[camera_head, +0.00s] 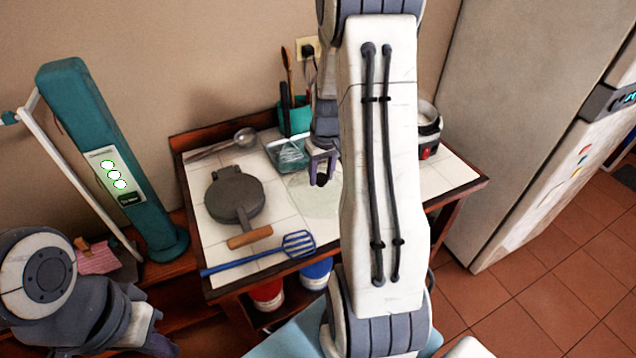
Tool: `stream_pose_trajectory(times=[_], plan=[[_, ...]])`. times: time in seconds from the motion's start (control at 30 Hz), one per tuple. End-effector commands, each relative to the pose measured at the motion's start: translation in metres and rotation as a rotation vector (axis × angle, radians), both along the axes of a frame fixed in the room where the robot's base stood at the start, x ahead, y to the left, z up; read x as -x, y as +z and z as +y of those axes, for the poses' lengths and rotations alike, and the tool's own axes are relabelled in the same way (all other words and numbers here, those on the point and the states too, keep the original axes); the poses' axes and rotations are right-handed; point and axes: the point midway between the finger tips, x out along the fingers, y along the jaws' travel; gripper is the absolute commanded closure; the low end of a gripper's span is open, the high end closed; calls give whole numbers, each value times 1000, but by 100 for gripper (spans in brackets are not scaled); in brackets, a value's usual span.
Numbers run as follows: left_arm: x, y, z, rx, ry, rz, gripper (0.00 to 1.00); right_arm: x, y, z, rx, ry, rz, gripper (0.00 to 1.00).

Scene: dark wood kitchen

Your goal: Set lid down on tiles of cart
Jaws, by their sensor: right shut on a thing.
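The lid (312,200) is a pale, see-through glass disc at the middle of the tiled cart top (278,212), partly hidden behind my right arm. My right gripper (322,170) points down and is shut on the dark knob at the lid's centre. The lid looks level and very close to the tiles; I cannot tell whether it touches them. My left gripper (148,330) is low at the left edge, away from the cart, and its fingers are not clear.
On the cart, a waffle iron (234,195), blue slotted spatula (265,256) and ladle (240,138) lie left of the lid. A glass container (288,154) and a utensil holder (297,118) stand behind. An appliance (428,125) stands right; bare tiles (450,172) lie beside it.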

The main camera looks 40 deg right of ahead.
Motion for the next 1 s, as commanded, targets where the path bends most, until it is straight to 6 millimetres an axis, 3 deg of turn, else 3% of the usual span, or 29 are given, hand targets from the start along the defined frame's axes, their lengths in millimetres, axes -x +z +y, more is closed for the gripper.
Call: stream_pose_trajectory(times=[0.17,0.43,0.83,0.87,0.9,0.93,1.0], plan=[[0,4,0,0,0,0,100,-6,-8,11,0,2,0,100],[0,11,0,0,0,0,100,-5,-43,10,0,0,1,100],[0,8,0,0,0,0,100,-6,-51,9,1,-1,-2,100],[0,8,0,0,0,0,100,-5,-51,9,1,-1,-1,52],[0,9,0,0,0,0,100,-5,-50,9,1,-1,-1,36],[0,9,0,0,0,0,100,-5,-50,9,1,-1,-1,25],[0,9,0,0,0,0,100,-5,-50,9,1,-1,-1,25]])
